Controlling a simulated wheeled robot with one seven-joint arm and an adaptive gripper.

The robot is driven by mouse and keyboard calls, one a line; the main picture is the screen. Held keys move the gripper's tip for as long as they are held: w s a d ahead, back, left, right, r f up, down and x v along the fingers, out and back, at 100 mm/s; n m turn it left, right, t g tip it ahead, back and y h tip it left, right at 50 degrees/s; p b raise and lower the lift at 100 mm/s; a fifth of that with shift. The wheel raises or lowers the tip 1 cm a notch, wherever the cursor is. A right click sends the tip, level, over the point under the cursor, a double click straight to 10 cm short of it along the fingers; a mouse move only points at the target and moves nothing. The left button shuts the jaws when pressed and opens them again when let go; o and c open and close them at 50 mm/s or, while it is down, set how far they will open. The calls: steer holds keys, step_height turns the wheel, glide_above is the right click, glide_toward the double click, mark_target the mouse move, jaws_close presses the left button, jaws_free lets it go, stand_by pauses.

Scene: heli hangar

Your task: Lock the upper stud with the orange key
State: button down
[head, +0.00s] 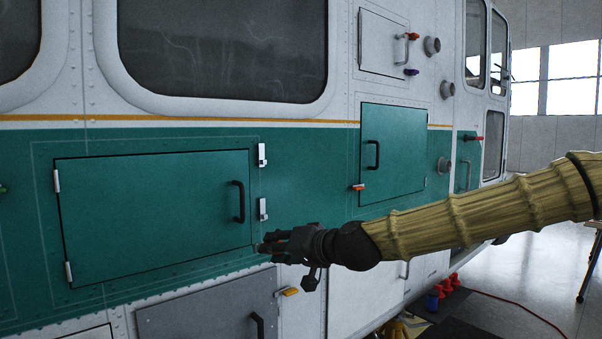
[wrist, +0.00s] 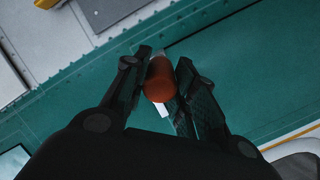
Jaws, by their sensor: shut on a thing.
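My gripper (head: 272,245) reaches in from the right, just below the right edge of the large green hatch (head: 150,205). In the wrist view my gripper (wrist: 163,85) is shut on the orange key (wrist: 160,82), with its rounded orange end towards the camera and a pale tip beyond. The key is not clearly visible in the head view. Two white fittings sit along the hatch's right edge, the upper one (head: 262,155) and the lower one (head: 263,209). Which part is the upper stud cannot be told. My gripper is below both fittings, apart from the upper one.
The large hatch has a black handle (head: 238,201). A smaller green hatch (head: 392,150) has an orange latch (head: 358,187) at its lower left. A grey panel (head: 205,305) with a yellow-orange latch (head: 290,291) lies below. Round fittings protrude at the right. Red and blue items stand on the floor.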

steer(key=w+d+r+t, duration=0.1)
steer(key=r+t, duration=0.1)
steer(key=r, duration=0.7)
steer(key=d+r+m+t, duration=0.1)
steer(key=d+r+t, duration=0.1)
steer(key=r, duration=0.7)
steer(key=shift+w+y, duration=0.3)
steer(key=shift+w, duration=0.05)
steer(key=shift+b+x, duration=0.75)
steer(key=shift+x, duration=0.95)
stand_by(3.4)
stand_by(0.4)
steer(key=shift+s+n, duration=0.1)
steer(key=shift+n, duration=0.7)
